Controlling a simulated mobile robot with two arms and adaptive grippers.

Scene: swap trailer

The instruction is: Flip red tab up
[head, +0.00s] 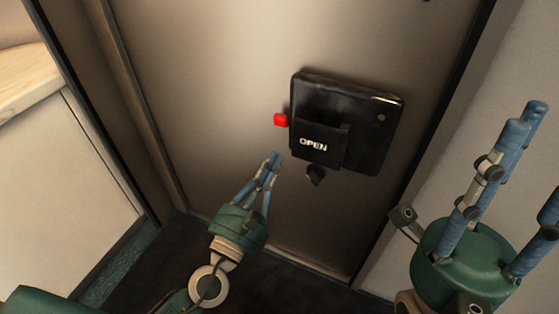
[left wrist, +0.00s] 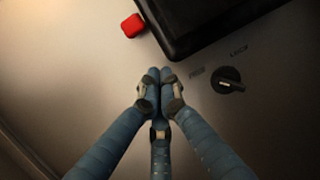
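The red tab (head: 281,120) sticks out from the left edge of the black latch box (head: 373,128) on the door. The tab also shows in the left wrist view (left wrist: 132,25), above and a little left of the fingertips. My left gripper (head: 274,158) is below the tab, apart from it, with its blue fingertips together and nothing seen between them. In the left wrist view its fingers (left wrist: 160,78) meet near the middle. My right gripper (head: 525,170) is at the right side, its blue fingers spread wide and empty, partly cut off by the frame.
The brown-grey door (head: 210,60) fills the middle. A dark knob (head: 315,176) sits just under the latch box, right of my left gripper. A pale cabinet with a wooden top (head: 28,80) stands at left. A light wall (head: 450,130) is at right. The door left of the tab is clear.

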